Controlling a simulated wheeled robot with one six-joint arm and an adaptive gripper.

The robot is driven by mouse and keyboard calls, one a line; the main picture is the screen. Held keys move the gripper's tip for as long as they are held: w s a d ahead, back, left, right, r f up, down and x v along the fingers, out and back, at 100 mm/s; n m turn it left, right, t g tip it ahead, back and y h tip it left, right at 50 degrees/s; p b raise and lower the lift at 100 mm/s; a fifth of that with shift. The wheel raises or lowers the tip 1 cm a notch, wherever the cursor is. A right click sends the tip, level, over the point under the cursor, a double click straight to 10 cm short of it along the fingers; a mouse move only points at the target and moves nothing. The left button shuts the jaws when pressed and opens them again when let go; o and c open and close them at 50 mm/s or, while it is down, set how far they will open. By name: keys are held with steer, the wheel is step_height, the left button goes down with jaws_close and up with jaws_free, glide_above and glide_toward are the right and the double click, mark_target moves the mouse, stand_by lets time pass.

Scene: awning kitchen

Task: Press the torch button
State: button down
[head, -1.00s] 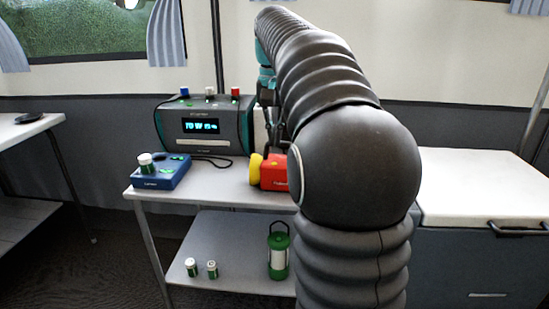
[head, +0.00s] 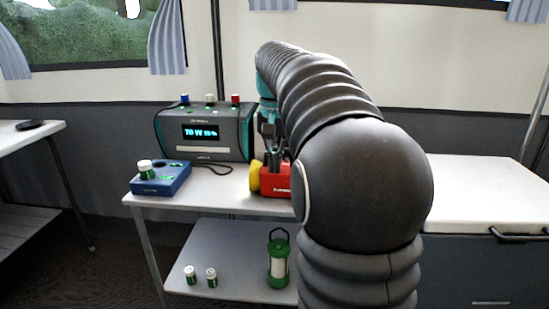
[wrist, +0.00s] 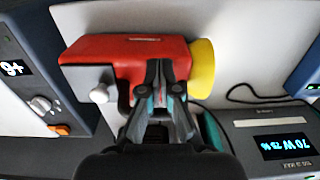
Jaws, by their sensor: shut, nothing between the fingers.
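The torch has a red body (head: 278,187) and a yellow head (head: 255,177). It lies on the top shelf of the table, partly hidden behind my arm. In the wrist view its red body (wrist: 105,52) and yellow head (wrist: 203,68) show across the top. A pale knob (wrist: 99,93) shows at the body's near side. My gripper (wrist: 165,78) is shut and empty, its fingertips over the torch body near the yellow head. I cannot tell whether they touch it. My gripper (head: 275,152) also shows above the torch in the head view. The torch button is not clearly seen.
A power station (head: 170,135) with a lit display stands behind the torch. A blue charger (head: 172,187) holding a battery (head: 145,169) stands to the left. A green lantern (head: 278,262) and two batteries stand on the lower shelf. A white-topped box (head: 480,195) stands at right.

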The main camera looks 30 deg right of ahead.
steer(key=shift+f, duration=0.7)
step_height(320, 180, up, 15)
steer(key=p, duration=0.3)
steer(key=shift+r+p, duration=0.2)
steer(key=shift+p, duration=0.15)
stand_by(0.9)
steer(key=s+a+f+n+t, duration=0.2)
steer(key=s+a+f+n, duration=0.1)
steer(key=s+a+f, duration=0.4)
steer(key=s+a+f+n+t, duration=0.3)
steer(key=s+a+f, duration=0.5)
steer(key=s+f, duration=0.6)
step_height(320, 180, down, 3)
steer(key=shift+a+r+n, duration=0.15)
steer(key=shift+r+n, duration=0.05)
steer(key=shift+n, duration=0.2)
steer(key=shift+s, duration=0.1)
